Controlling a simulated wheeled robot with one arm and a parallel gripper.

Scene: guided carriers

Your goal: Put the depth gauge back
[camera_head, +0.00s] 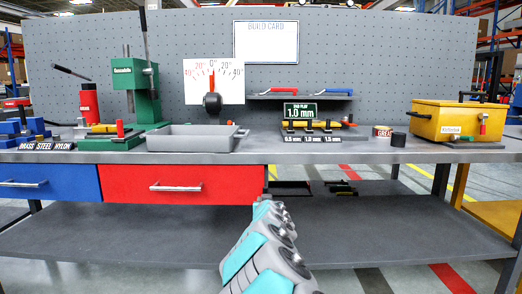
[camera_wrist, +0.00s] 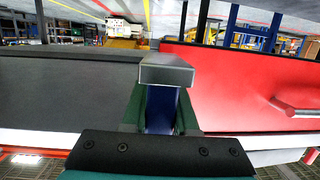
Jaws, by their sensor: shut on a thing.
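In the wrist view my gripper (camera_wrist: 159,122) is shut, its dark green fingers on either side of a held thing. This grey metal-like block (camera_wrist: 167,70) has a dark blue part below it between the fingers. It may be the depth gauge, but I cannot tell for sure. In the head view my arm reaches forward to just below the bench's front edge, right of the red drawer, and hides the gripper and the held thing. No other thing in view can be clearly named as the depth gauge.
The workbench (camera_head: 345,154) holds a grey tray (camera_head: 195,139), a green press (camera_head: 144,90), a 1.0 mm display (camera_head: 300,112) with a slotted rack, and a yellow box (camera_head: 456,121). A small back shelf (camera_head: 298,97) holds tools. The red drawer (camera_head: 221,182) looks closed. Bare benchtop lies at front right.

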